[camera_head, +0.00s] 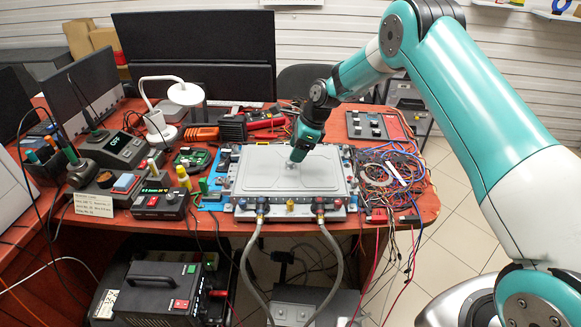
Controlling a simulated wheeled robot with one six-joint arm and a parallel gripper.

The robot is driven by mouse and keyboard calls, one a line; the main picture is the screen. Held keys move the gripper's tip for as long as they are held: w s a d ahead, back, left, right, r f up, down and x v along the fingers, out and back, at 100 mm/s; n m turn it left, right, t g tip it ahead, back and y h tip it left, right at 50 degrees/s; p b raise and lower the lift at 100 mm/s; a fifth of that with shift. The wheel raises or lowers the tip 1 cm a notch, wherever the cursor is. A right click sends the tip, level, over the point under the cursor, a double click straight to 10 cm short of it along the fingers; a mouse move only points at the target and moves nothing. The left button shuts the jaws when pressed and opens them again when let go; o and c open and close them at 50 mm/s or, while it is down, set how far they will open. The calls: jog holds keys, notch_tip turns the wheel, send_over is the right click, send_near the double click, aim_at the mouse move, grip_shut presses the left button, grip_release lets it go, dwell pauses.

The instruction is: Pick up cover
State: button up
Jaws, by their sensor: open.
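The cover (262,174) is a flat grey panel with rounded corners. It lies on top of the grey unit (285,212) near the front of the red table. My gripper (297,158) points down at the cover's middle, over a small light fitting there. The fingertips are small in this view, and I cannot tell whether they touch the cover. The gripper is open. Two grey hoses (333,262) join the front of the unit, one at a blue-marked fitting (260,212) and one at a red-marked fitting (320,213).
A soldering station (117,148), a white lamp (184,94) and a small power box (160,202) stand left of the unit. Tangled wires (385,172) lie to its right. Dark monitors (195,50) stand behind. Red and black leads hang over the front right edge.

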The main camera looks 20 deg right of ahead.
jog(key=p+x, duration=0.1)
jog(key=x, duration=0.3)
jog(key=shift+f, duration=0.15)
jog(key=c, duration=1)
notch_tip(320, 180, up, 20)
jog(key=shift+r+b, duration=0.1)
jog(key=shift+b, duration=0.55)
jog(key=shift+p, duration=0.7)
